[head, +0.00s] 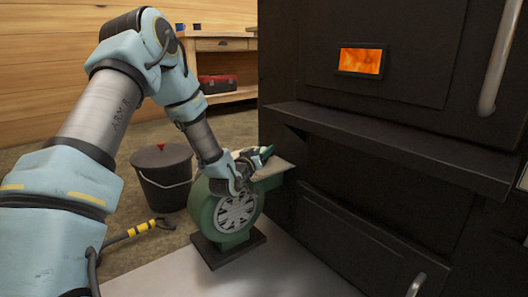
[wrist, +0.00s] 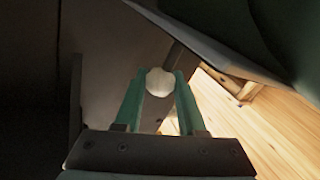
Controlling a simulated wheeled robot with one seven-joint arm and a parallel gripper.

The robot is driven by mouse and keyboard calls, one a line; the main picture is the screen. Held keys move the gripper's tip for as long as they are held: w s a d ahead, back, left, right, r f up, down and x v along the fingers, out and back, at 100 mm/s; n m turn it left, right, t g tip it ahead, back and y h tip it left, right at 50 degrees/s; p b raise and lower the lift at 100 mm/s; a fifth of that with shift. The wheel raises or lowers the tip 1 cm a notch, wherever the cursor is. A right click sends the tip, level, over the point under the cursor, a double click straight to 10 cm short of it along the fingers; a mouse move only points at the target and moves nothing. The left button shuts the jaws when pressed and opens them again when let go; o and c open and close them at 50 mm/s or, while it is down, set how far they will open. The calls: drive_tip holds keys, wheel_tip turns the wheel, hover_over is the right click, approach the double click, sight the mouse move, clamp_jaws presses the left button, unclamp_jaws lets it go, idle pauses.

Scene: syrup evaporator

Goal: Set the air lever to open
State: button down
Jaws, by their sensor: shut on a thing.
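My gripper (head: 260,158) is over the top of the green blower (head: 228,215), beside its pale duct (head: 276,168) into the black evaporator. In the wrist view my gripper (wrist: 160,92) has its two green fingers closed on a round white knob (wrist: 160,79), which appears to be the end of the air lever. The knob sits between the fingertips. The lever's shaft and any position marks are hidden, so I cannot tell its setting.
The black evaporator front (head: 400,185) with a glowing window (head: 361,61) fills the right. A lidded dark bucket (head: 165,180) and a yellow-banded black tool (head: 140,230) are on the floor left of the blower. A wooden workbench (head: 222,60) stands behind.

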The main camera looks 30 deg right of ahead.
drive_tip(key=shift+w+a+r+m+g+h+p, duration=0.1)
drive_tip(key=shift+w+a+m+g+h+p, duration=0.25)
drive_tip(key=shift+m+g+h, duration=0.25)
drive_tip(key=shift+w+a+m+g+h+p, duration=0.35)
drive_tip(key=shift+m+g, duration=0.15)
drive_tip(key=shift+g, duration=0.3)
drive_tip(key=shift+w+a+m+g+h, duration=0.15)
drive_tip(key=shift+m+g+h, duration=0.15)
drive_tip(key=shift+g, duration=0.3)
drive_tip(key=shift+c, duration=2.4)
unclamp_jaws()
drive_tip(key=shift+a, duration=0.1)
drive_tip(key=p+v, duration=0.4)
drive_tip(key=v, duration=0.6)
drive_tip(key=shift+s+a, duration=0.2)
drive_tip(key=shift+a, duration=0.05)
